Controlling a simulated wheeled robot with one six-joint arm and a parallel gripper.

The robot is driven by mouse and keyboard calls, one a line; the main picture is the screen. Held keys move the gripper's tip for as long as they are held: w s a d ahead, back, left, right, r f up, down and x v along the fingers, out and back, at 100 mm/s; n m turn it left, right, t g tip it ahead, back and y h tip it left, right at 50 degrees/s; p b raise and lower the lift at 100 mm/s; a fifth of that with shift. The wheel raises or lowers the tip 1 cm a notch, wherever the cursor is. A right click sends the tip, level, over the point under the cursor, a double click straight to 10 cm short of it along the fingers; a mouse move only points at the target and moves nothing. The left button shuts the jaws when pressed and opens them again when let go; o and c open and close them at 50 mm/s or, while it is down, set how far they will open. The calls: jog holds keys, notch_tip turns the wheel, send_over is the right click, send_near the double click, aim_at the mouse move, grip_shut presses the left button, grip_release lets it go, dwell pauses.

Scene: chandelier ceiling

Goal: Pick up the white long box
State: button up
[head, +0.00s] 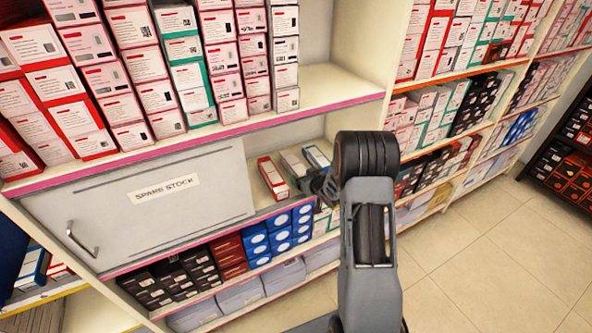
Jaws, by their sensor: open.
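A long plain white-grey box (293,164) lies in the open part of the shelf compartment beside the panel marked "SPARE STOCK". A red and white long box (272,177) lies to its left, and a white box with a blue and red end (316,157) lies to its right. My gripper (322,187) is a small dark shape at the compartment's front, just right of and below the white box. It is open, and I see nothing held in it. My own arm hides much of it and the compartment's right side.
The grey "SPARE STOCK" panel (150,205) covers the compartment's left part. A shelf with a pink edge (200,138) and stacked shoe boxes is above. Tiled floor (480,255) is clear at the right.

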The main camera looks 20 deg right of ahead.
jog(key=shift+w, duration=0.1)
jog(key=c, duration=1)
jog(key=shift+c, duration=0.4)
jog(key=shift+r, duration=0.1)
